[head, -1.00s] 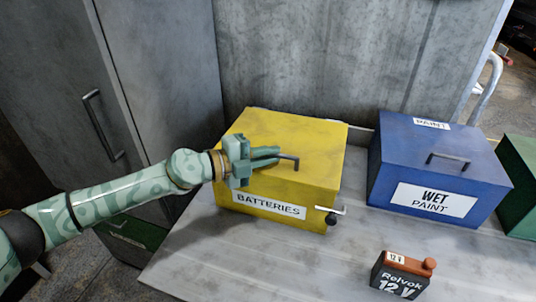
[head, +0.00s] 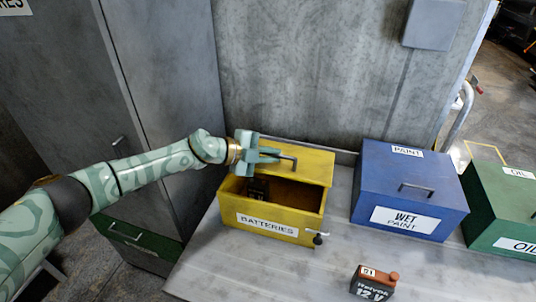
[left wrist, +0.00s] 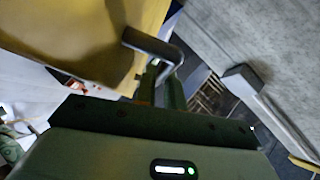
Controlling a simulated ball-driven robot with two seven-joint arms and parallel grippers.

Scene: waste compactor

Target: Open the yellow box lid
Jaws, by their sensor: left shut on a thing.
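The yellow box (head: 272,215), labelled BATTERIES, stands on the grey bench. Its yellow lid (head: 308,165) is tilted up at the back, and the front of the box is open, showing a dark battery (head: 259,188) inside. My left gripper (head: 275,155) is shut on the dark lid handle (head: 290,160). In the left wrist view the handle (left wrist: 150,44) runs between the fingers, with the yellow lid (left wrist: 80,35) beside it. My right gripper is not in view.
A blue WET PAINT box (head: 408,190) and a green OIL box (head: 500,210) stand to the right. A 12 V battery (head: 373,284) stands at the front of the bench (head: 250,275). A grey wall rises behind, and a grey cabinet (head: 165,110) is at the left.

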